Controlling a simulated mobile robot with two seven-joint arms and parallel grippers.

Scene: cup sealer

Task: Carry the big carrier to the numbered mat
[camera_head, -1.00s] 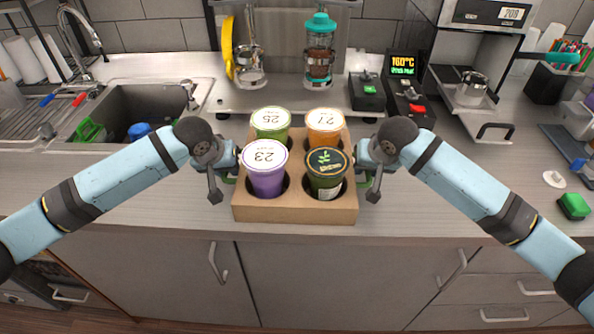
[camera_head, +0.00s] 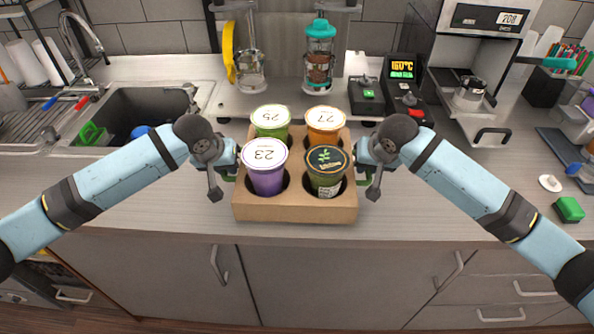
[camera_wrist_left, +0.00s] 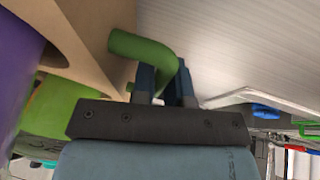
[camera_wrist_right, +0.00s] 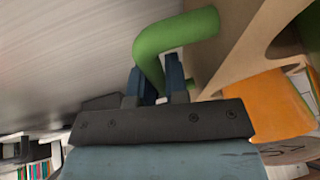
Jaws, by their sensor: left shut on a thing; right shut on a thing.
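The big carrier (camera_head: 295,212) is a brown cardboard tray with green side handles. It holds a purple cup marked 23 (camera_head: 267,180), a green cup marked 25 (camera_head: 270,122), an orange cup marked 27 (camera_head: 325,125) and a dark green cup with a leaf lid (camera_head: 326,182). My left gripper (camera_head: 234,168) is shut on the green left handle (camera_wrist_left: 145,48), seen in the left wrist view. My right gripper (camera_head: 364,168) is shut on the green right handle (camera_wrist_right: 165,45), seen in the right wrist view. The carrier looks level. I cannot see the numbered mat.
The sealer machine (camera_head: 290,95) stands behind the carrier, with a black control box showing 160°C (camera_head: 402,85). A sink (camera_head: 140,110) is at left. A coffee machine (camera_head: 475,95) and a green block (camera_head: 569,209) are at right. Bare counter (camera_head: 440,215) lies right of the carrier.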

